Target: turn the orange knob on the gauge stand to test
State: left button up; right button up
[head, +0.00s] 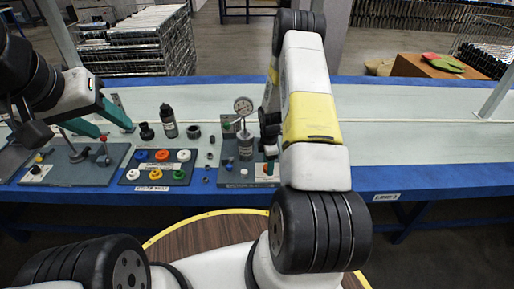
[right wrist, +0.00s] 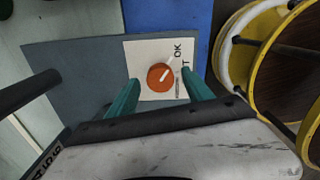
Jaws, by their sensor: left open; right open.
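The gauge stand (head: 232,180) has a grey base and a round dial gauge (head: 243,106) on a post. In the right wrist view, the orange knob (right wrist: 158,78) sits on a white label plate (right wrist: 147,52). Its white pointer line slants up and right, toward the "OK" print. A second word below it is mostly hidden by a finger; only a "T" shows. My right gripper (right wrist: 161,80) is open, with one green finger on each side of the knob and gaps between. My left gripper (head: 116,116) is open and empty above the table's left part.
A dark panel with several coloured knobs (head: 157,167) lies left of the gauge stand. A grey fixture board (head: 95,165) is further left. A black bottle (head: 168,122) stands behind. The table's right part (head: 420,140) is clear.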

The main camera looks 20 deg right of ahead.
jog(key=shift+f, duration=0.4)
grip_shut()
jog(key=m, duration=0.5)
jog(key=shift+m, duration=0.4)
jog(key=m, duration=0.4)
jog(key=shift+m, duration=0.4)
jog(key=shift+w, duration=0.1)
